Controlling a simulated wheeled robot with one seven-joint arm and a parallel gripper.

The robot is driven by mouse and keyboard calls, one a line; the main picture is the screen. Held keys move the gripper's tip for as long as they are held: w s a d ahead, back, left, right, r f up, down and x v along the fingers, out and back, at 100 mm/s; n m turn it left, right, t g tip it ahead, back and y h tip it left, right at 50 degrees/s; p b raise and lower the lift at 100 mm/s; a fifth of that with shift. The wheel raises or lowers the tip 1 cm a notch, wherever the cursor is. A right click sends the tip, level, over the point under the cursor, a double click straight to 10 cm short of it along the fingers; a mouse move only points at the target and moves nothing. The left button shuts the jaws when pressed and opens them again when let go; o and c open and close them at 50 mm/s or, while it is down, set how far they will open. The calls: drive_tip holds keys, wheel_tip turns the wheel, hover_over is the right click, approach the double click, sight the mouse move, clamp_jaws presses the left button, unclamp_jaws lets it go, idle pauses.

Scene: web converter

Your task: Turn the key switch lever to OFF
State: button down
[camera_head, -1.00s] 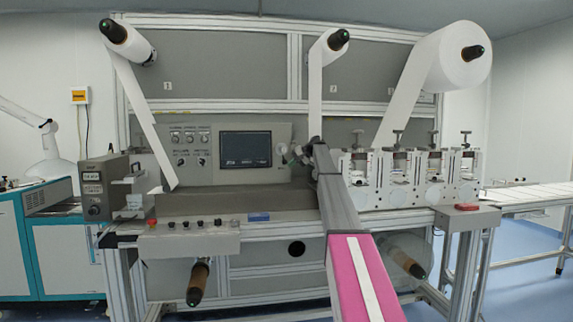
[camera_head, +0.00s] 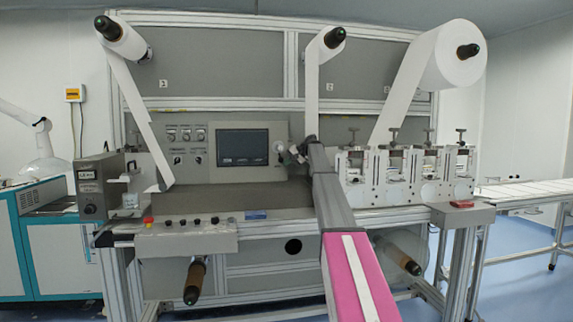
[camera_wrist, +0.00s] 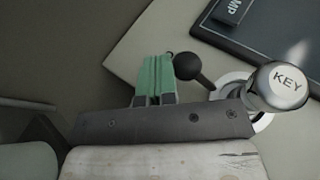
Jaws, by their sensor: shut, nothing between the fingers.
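The key switch shows in the wrist view as a silver cap marked KEY (camera_wrist: 284,84) with a pale round base partly visible behind it. Its lever, a black ball knob on a dark stem (camera_wrist: 187,66), points up and left from the base. My gripper (camera_wrist: 157,76) has green fingertips shut together, empty, just left of the ball knob. Whether fingertip and knob touch, I cannot tell. In the head view my arm reaches to the right edge of the grey control panel (camera_head: 232,176), and the switch there is small and partly hidden by my wrist. I cannot read an OFF mark.
The panel's dark screen (camera_head: 243,147) is left of my wrist; its frame corner (camera_wrist: 262,35) shows in the wrist view. White roller units (camera_head: 405,175) stand close to the right of my arm. A white web (camera_head: 312,95) hangs above my arm.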

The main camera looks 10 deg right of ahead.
drive_tip(key=v, duration=1)
drive_tip(key=shift+d+r, duration=0.2)
drive_tip(key=shift+d, duration=0.1)
drive_tip(key=shift+s, duration=0.15)
